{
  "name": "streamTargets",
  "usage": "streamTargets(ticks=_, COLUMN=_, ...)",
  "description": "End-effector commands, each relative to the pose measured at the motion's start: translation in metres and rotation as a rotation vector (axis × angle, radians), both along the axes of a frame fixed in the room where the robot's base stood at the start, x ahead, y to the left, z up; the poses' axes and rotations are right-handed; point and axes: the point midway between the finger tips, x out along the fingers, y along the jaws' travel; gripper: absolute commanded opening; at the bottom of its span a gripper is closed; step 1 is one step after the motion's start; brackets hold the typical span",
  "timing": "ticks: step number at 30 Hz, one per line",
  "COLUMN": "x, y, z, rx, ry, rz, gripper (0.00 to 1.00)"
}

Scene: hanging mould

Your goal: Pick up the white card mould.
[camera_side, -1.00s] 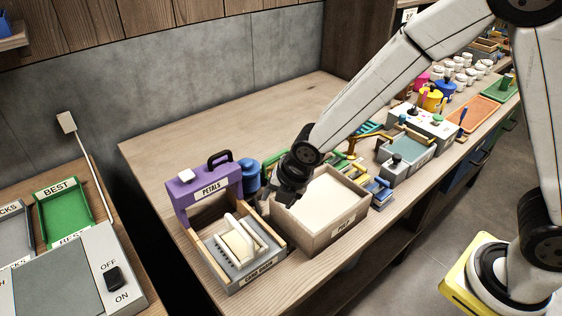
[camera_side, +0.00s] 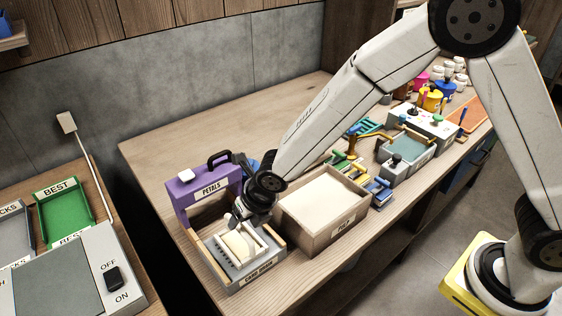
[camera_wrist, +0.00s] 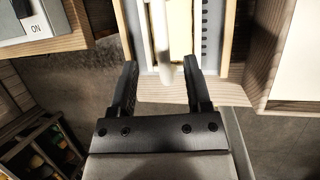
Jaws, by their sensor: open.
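The white card mould (camera_side: 238,246) is a pale frame with a cream face and a raised white bar. It sits in the grey slotted drain tray (camera_side: 268,265) labelled as a card drain. My gripper (camera_side: 238,216) is just above the mould's back part and partly hides it. In the wrist view my gripper (camera_wrist: 161,66) is open, its two black fingers spread on either side of the mould's white handle (camera_wrist: 163,45). The fingers look empty. I cannot tell whether they touch the mould.
A purple frame labelled PETALS (camera_side: 203,192) stands right behind the drain tray. A wooden box of pale pulp (camera_side: 345,227) stands close to its right. Several small tools and pots fill the bench further right. The back left of the bench (camera_side: 200,130) is clear.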

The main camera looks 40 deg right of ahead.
Motion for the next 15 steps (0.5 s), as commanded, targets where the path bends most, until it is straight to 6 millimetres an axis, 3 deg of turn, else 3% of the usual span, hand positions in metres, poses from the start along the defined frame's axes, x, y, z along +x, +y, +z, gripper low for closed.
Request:
streamTargets(ticks=7, x=0.006, y=0.002, z=-0.015, rx=0.0, ry=0.001, rz=-0.002, gripper=0.63)
streamTargets(ticks=15, x=0.007, y=0.003, z=-0.017, rx=0.001, ry=0.0, rz=-0.002, gripper=0.63)
